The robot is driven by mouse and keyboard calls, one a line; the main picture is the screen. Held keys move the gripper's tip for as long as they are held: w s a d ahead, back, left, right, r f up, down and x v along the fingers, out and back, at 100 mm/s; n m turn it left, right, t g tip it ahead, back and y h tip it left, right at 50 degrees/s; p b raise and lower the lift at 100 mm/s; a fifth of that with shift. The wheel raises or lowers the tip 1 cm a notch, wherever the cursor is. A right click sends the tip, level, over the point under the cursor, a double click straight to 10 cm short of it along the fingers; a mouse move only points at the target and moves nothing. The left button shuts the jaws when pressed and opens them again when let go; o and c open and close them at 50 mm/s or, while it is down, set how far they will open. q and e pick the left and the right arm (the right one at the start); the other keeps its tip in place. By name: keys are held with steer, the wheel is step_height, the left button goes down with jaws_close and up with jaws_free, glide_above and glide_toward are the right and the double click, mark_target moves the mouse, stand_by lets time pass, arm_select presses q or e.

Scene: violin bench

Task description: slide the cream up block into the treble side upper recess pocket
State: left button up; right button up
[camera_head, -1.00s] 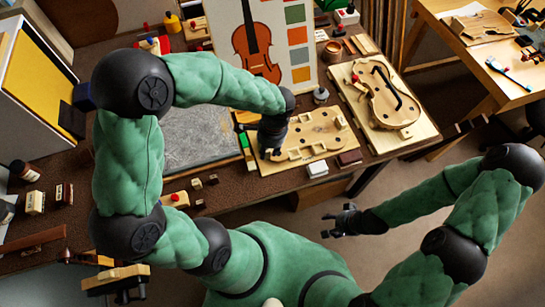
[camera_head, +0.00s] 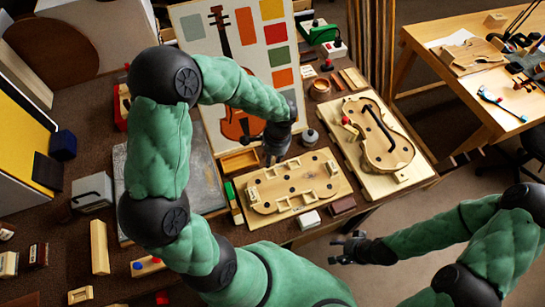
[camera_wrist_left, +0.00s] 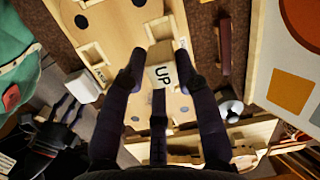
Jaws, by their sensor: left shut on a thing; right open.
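My left gripper (camera_wrist_left: 160,66) is shut on a cream block (camera_wrist_left: 161,78) marked "UP", with a finger on each side of it. In the head view the left gripper (camera_head: 275,152) hangs over the back edge of the pale wooden mould board (camera_head: 293,186), and the block is hidden or too small to tell. The board has round holes and several small cream blocks along its outline; it also shows beneath the held block in the wrist view (camera_wrist_left: 108,35). I cannot tell which pocket is the treble side upper one. My right gripper (camera_head: 350,247) is open and empty, off the table's front.
A violin body on a pale board (camera_head: 385,150) lies to the right. A painted violin chart (camera_head: 240,60) stands behind. A white block (camera_head: 309,219) and a dark red block (camera_head: 342,206) lie before the mould board. A green-topped strip (camera_head: 232,200) lies left of it.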

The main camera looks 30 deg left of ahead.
arm_select(q)
steer(key=shift+f, duration=0.1)
steer(key=shift+f+b, duration=2.35)
steer(key=shift+f, duration=0.45)
steer(key=shift+n, duration=0.4)
steer(key=shift+f+b, duration=1.1)
steer(key=shift+f, duration=0.3)
steer(key=o, duration=0.8)
steer(key=shift+r, duration=0.1)
steer(key=r, duration=0.8)
steer(key=w+d+r, duration=0.1)
steer(key=r, duration=0.3)
